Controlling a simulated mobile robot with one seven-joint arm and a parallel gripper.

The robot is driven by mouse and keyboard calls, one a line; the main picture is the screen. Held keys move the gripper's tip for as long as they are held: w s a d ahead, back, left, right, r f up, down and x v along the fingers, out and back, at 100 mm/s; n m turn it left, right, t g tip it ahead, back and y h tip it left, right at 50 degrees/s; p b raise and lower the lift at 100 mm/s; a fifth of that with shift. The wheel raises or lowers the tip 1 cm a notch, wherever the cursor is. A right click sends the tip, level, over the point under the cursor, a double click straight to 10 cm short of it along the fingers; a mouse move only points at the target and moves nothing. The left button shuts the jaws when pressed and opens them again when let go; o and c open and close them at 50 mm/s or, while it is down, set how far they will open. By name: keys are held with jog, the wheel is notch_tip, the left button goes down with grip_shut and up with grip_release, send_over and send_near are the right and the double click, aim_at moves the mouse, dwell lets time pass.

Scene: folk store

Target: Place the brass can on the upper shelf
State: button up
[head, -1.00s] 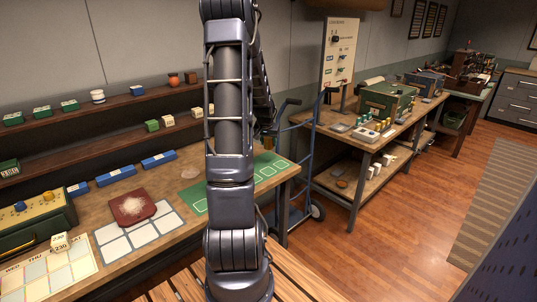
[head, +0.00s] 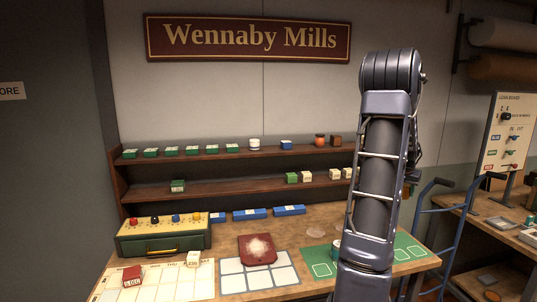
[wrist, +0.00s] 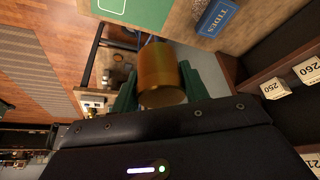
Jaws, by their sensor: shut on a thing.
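The brass can (wrist: 162,78) is a golden cylinder held between the green fingers of my gripper (wrist: 164,82) in the wrist view. The fingers are shut on its two sides. In the head view my gripper and the can are mostly hidden behind my own arm. The upper shelf (head: 215,158) runs along the wall left of my arm. It holds several green boxes (head: 192,150), a white jar (head: 254,144), a blue box (head: 286,145), an orange-red jar (head: 320,140) and a brown box (head: 336,141). Gaps show between the items toward its right half.
The lower shelf (head: 235,187) carries green and white boxes, with a wide gap in its middle. Blue boxes (head: 257,213), a yellow-topped green case (head: 165,238) and a dark red tray (head: 257,250) lie on the bench. A blue hand truck (head: 458,215) stands at right.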

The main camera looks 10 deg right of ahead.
jog(key=w+a+r+n, duration=0.2)
jog(key=w+a+r, duration=0.3)
jog(key=w+r, duration=0.5)
jog(key=w+a+r+n, duration=0.1)
jog(key=w+a+r, duration=0.4)
jog(key=w, duration=0.8)
jog(key=w+a+r+n+t+y, duration=0.1)
jog(key=w+a+r+n, duration=0.1)
jog(key=w+a+r, duration=0.7)
jog(key=w+a+r+n+t+y, duration=0.15)
jog(key=w+a+r, duration=0.35)
jog(key=a+r, duration=0.7)
jog(key=shift+g, duration=0.45)
jog(key=f, duration=0.7)
jog(key=a+f, duration=0.1)
jog(key=f, duration=0.6)
jog(key=a+f, duration=0.1)
jog(key=f, duration=0.6)
jog(key=shift+f, duration=0.25)
jog(key=shift+f, duration=0.1)
jog(key=o, duration=1.1)
jog(key=shift+c, duration=0.2)
